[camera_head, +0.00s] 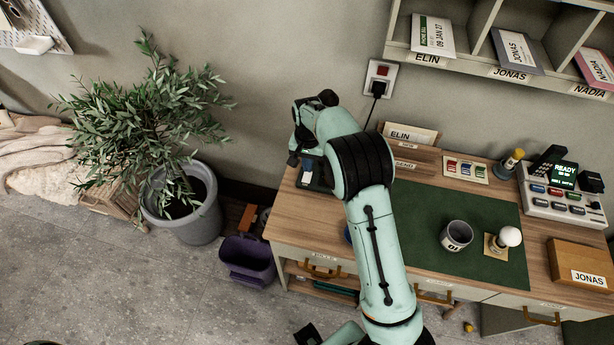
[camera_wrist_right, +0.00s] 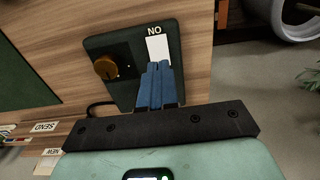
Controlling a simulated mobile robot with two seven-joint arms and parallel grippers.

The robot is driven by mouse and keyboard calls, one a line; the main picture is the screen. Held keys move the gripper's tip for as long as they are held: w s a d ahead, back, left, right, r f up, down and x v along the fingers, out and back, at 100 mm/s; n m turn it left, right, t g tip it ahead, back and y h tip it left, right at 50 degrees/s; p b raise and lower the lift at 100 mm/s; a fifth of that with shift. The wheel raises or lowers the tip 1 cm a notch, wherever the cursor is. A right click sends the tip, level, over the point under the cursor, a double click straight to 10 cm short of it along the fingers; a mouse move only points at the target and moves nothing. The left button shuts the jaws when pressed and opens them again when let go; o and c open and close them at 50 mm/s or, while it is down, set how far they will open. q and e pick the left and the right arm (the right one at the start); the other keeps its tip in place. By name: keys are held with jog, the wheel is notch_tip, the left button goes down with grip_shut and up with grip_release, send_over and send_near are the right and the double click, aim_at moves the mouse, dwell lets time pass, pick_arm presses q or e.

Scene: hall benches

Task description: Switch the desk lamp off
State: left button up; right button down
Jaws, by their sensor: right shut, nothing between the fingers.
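A dark switch plate lies at the left end of the desk (camera_head: 450,190), beside my right gripper (camera_head: 296,160). In the right wrist view this plate (camera_wrist_right: 119,87) carries a round brass knob (camera_wrist_right: 106,68) and a white switch face (camera_wrist_right: 158,48), with lettering that reads "NO", or "ON" upside down. My right gripper's blue fingers (camera_wrist_right: 157,70) are shut and empty, with their tips at the lower edge of the white face. I cannot tell whether they touch it. No lamp head is clearly visible. At the bottom edge, a dark end piece (camera_head: 308,335), seemingly my left gripper, is cut off.
A black plug sits in a wall socket (camera_head: 380,73) with a red switch. A grey mug (camera_head: 457,235) and a white-knobbed item (camera_head: 509,237) stand on the green mat. A potted plant (camera_head: 184,225) and purple bin (camera_head: 247,262) stand left of the desk.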

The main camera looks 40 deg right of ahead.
aim_at(308, 175)
pick_arm(q)
jog(key=shift+s+f+b, duration=0.35)
jog(key=shift+f+b, duration=0.2)
jog(key=shift+f, duration=0.1)
pick_arm(e)
jog(key=shift+f, duration=1.35)
dwell(0.3)
pick_arm(q)
jog(key=shift+r, duration=0.1)
pick_arm(e)
jog(key=shift+s+r, duration=0.1)
jog(key=shift+r+p, duration=0.95)
jog(key=shift+r, duration=0.4)
jog(key=shift+r+p, duration=1.15)
jog(key=shift+r, duration=0.95)
pick_arm(q)
jog(key=w+r, duration=0.1)
jog(key=r, duration=0.1)
jog(key=w+r, duration=0.2)
jog(key=shift+w+r, duration=0.15)
jog(key=shift+r, duration=0.25)
pick_arm(e)
jog(key=shift+f, duration=0.1)
